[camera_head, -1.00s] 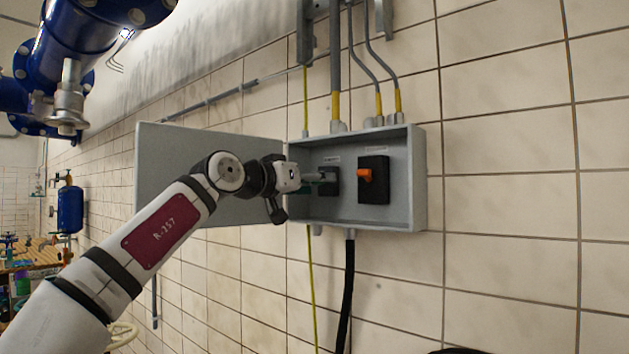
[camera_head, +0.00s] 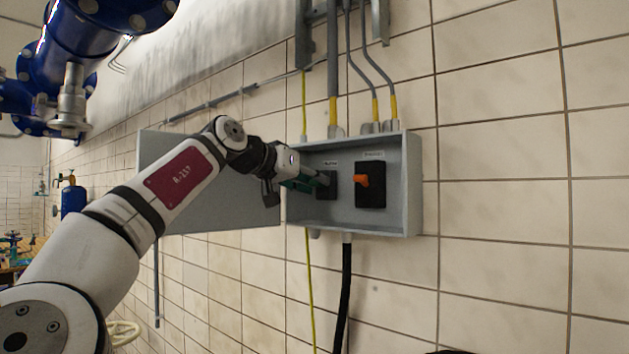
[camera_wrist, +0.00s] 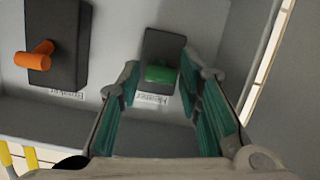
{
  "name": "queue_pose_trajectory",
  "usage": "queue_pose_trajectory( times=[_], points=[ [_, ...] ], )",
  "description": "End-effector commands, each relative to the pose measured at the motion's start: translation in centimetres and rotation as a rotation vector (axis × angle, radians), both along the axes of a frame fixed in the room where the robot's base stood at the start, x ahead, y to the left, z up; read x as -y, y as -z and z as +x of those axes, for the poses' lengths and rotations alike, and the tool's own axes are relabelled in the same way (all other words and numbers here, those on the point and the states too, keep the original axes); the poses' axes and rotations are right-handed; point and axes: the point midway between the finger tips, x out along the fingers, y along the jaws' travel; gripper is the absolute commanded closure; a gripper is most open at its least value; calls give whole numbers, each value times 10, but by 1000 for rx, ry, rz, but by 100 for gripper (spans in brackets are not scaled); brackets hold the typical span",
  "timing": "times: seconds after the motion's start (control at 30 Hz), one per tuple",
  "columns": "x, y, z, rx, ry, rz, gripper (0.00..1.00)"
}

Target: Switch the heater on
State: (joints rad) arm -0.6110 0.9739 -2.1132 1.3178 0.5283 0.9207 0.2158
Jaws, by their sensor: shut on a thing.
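The heater switch is a small dark plate (camera_head: 326,190) with a green handle (camera_wrist: 160,75), on the left inside an open grey wall box (camera_head: 411,185). In the wrist view its label (camera_wrist: 152,99) seems to read "Heater", upside down. My gripper (camera_head: 318,180) reaches into the box from the left. The exact contact is partly hidden by the fingers. In the head view my gripper hides most of the handle.
A larger black switch (camera_head: 370,196) with an orange handle (camera_head: 361,181) sits just right of the heater switch. The box's door (camera_head: 210,190) hangs open to the left, behind my arm. Conduits (camera_head: 334,70) enter from above; a black cable (camera_head: 346,290) leaves below.

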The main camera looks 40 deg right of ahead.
Motion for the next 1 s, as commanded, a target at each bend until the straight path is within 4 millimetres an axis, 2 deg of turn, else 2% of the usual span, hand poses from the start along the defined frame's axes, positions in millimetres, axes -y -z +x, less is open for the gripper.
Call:
queue_pose_trajectory(
  times=[0.3, 0.77, 0.8, 0.83, 0.87, 1.0],
  points=[
    [3, -6, 1, -24, -3, 183, 95],
    [2, -7, 1, -29, 0, 214, 95],
    [2, -7, 1, -29, 0, 214, 59],
    [2, -7, 1, -29, 0, 214, 52],
    [2, -7, 1, -29, 0, 213, 48],
    [2, -8, 0, -29, 0, 212, 48]
  ],
)
